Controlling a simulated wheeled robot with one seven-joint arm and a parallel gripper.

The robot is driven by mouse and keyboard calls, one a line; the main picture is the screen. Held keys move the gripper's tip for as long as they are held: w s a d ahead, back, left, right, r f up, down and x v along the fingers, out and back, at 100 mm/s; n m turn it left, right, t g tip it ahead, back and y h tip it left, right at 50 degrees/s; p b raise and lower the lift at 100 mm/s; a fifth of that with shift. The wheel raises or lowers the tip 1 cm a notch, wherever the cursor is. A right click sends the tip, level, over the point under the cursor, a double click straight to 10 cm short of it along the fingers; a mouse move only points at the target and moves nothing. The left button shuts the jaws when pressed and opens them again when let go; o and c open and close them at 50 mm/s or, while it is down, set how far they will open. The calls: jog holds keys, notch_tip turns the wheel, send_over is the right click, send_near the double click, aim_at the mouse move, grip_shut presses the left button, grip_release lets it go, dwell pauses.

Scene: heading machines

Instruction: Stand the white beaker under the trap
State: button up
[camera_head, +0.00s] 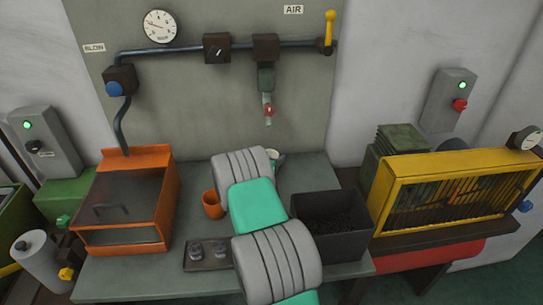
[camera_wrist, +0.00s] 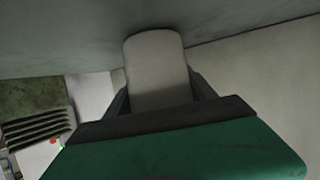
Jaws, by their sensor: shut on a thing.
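The white beaker (camera_wrist: 155,60) fills the middle of the wrist view, between the two dark fingers of my gripper (camera_wrist: 160,88). The fingers are shut on its sides. In the head view my arm hides most of the gripper and beaker; only a small pale and green bit shows beyond the arm, over the bench. The trap (camera_head: 266,85) is a green fitting with a red tap, hanging from the pipe on the back panel. It is above and behind the arm's far end. I cannot tell whether the beaker touches the bench.
An orange cup (camera_head: 212,204) stands on the bench (camera_head: 195,225) left of my arm. An orange box with a dark lid (camera_head: 125,205) is further left. A dark bin (camera_head: 331,222) stands to the right. A small tray (camera_head: 205,263) with metal pieces lies in front.

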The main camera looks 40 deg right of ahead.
jog(key=shift+f, duration=0.1)
jog(key=o, duration=1.3)
jog(key=shift+o, duration=0.2)
jog(key=shift+a+r, duration=0.15)
jog(key=shift+r, duration=0.05)
jog(key=s+a+r+n+y+b, duration=0.1)
jog(key=s+a+r+y, duration=0.15)
jog(key=a, duration=0.55)
jog(key=s+a+r+n+y, duration=0.2)
jog(key=s+a+r, duration=0.2)
jog(key=a, duration=0.5)
jog(key=s+a+r+n+y+b, duration=0.1)
jog(key=s+a+r+y, duration=0.15)
jog(key=a, duration=0.55)
jog(key=s+a+r+n+g+y, duration=0.2)
jog(key=s+a+n+y, duration=0.3)
jog(key=s+a, duration=1.2)
jog(key=a+n, duration=0.1)
jog(key=n, duration=0.3)
jog(key=shift+s+r, duration=0.15)
jog(key=shift+r, duration=0.1)
